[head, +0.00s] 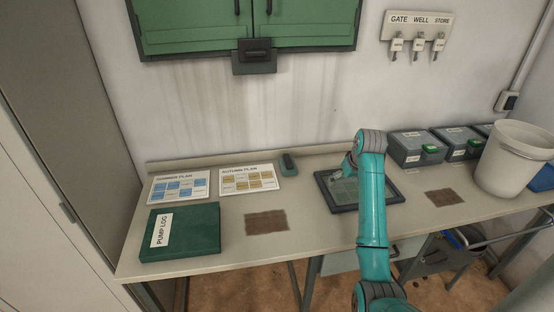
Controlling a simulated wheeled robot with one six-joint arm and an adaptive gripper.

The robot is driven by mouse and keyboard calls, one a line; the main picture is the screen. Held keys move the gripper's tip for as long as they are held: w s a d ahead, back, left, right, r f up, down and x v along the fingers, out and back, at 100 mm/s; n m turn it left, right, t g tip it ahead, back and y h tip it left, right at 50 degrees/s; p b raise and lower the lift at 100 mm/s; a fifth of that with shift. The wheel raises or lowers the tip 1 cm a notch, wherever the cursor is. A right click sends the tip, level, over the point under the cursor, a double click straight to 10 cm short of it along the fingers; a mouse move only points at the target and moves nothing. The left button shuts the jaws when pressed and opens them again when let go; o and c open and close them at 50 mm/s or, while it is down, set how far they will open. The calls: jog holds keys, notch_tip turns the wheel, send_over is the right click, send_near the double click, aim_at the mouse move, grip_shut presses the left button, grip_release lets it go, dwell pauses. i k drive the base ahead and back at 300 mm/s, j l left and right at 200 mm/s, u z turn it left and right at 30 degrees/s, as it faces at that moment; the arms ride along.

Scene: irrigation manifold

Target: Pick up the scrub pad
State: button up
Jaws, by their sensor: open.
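A flat grey-green piece (344,190), which looks like the scrub pad, lies in a shallow dark tray (343,209) on the bench. My gripper (347,175) is over the tray, pointing down at the pad and close to it. It is open and small in this view. My teal arm hides part of the tray's right side. Whether the fingers touch the pad cannot be told.
The bench (312,240) carries a green pump log (197,240), two plan cards (180,187), a small grey-green block (289,164), two brown patches (266,223), grey boxes (404,148) and a white bucket (516,160). A green cabinet (190,27) hangs above.

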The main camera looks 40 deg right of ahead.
aim_at(289, 166)
jog(key=i, duration=0.85)
